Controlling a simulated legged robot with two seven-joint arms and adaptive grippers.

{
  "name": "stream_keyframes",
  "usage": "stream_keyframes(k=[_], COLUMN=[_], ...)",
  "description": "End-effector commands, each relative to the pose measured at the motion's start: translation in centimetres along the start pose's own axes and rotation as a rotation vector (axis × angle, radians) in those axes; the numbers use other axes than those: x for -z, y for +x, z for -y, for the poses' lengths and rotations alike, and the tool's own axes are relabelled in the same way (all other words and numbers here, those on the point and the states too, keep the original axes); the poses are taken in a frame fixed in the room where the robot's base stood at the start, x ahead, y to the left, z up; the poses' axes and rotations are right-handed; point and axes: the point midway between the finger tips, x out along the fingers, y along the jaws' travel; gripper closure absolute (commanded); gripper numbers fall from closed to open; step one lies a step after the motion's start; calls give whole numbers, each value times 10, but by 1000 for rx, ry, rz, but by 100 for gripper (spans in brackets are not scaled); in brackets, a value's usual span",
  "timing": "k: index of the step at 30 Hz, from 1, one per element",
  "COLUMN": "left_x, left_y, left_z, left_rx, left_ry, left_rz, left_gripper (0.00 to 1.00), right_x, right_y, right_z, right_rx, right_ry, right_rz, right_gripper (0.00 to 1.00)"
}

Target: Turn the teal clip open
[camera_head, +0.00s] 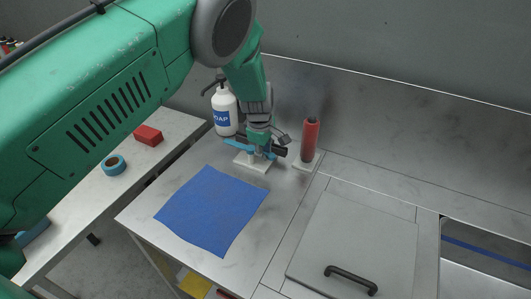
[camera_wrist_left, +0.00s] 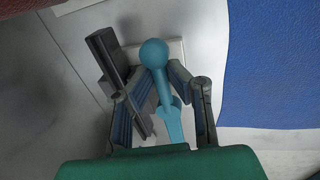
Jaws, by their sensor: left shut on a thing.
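The teal clip (camera_head: 238,144) sits on a small white base plate (camera_head: 252,163) on the metal counter, behind the blue cloth. In the left wrist view the clip (camera_wrist_left: 154,53) shows a round knob and a stem running down to a forked end. My left gripper (camera_head: 260,147) reaches down over it from above, and part of the clip is hidden behind the fingers. In the left wrist view the gripper (camera_wrist_left: 158,78) has one finger on each side of the stem and is shut on the clip. A dark bar (camera_wrist_left: 110,70) lies beside the left finger. My right gripper is not in view.
A soap bottle (camera_head: 224,110) stands close behind the left gripper. A red cylinder (camera_head: 310,138) stands just to its right. The blue cloth (camera_head: 212,210) lies flat in front. A lid with a black handle (camera_head: 350,277) is at the front right.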

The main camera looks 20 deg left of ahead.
Motion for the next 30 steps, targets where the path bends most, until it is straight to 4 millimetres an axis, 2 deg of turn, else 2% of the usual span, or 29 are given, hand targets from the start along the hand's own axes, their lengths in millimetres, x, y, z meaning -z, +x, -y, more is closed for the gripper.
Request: stream_keyframes(k=[1, 17, 18, 19, 20, 30], left_x=[-4, -4, -4, -4, -4, -3], left_y=[-5, -5, -5, -5, -5, -4], left_z=[-7, -10, -10, -10, -9, -6], left_rx=[-15, -18, -19, -18, -18, -8], left_ry=[-3, -30, -30, -30, -30, -29], left_rz=[2, -3, -3, -3, -3, -1], left_gripper=[100, 100, 80, 70, 67, 67], right_x=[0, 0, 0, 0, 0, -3], right_y=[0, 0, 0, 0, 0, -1], right_z=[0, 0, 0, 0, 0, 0], right_rx=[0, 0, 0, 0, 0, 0], right_ry=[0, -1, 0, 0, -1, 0], right_rz=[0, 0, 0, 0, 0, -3], right_gripper=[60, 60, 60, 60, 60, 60])
